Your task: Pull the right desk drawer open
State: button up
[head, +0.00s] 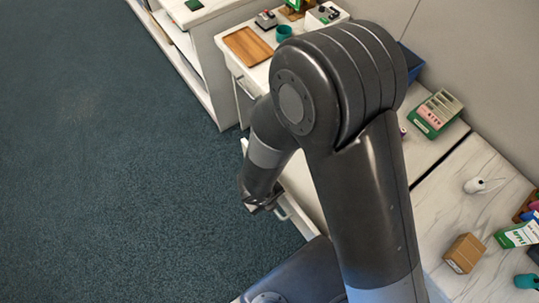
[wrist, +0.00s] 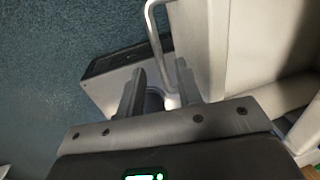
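The desk drawer (head: 303,222) with a pale front is partly behind my arm in the head view. It appears to stand out from the desk, with a strip of its inside showing. In the wrist view its pale front (wrist: 188,35) is right of the centre, with a silver bar handle (wrist: 153,28) on its outer side. My gripper (wrist: 160,68) is open, one finger on each side of the lower part of the handle, with gaps visible. In the head view my gripper (head: 262,205) is at the drawer front, and its fingers are partly hidden.
Another pale drawer front (head: 248,87) is farther back, below a wooden tray (head: 247,46) and a teal cup (head: 284,33). A cardboard box (head: 464,253) and a white bottle (head: 476,186) are on the marble-look top at right. Dark carpet (head: 110,150) at left is clear.

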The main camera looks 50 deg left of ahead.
jog(key=shift+w+f, duration=0.15)
jog(key=shift+f, duration=0.6)
jog(key=shift+w+f, duration=0.1)
jog(key=shift+f, duration=0.6)
jog(key=shift+c, duration=0.4)
grip_shut()
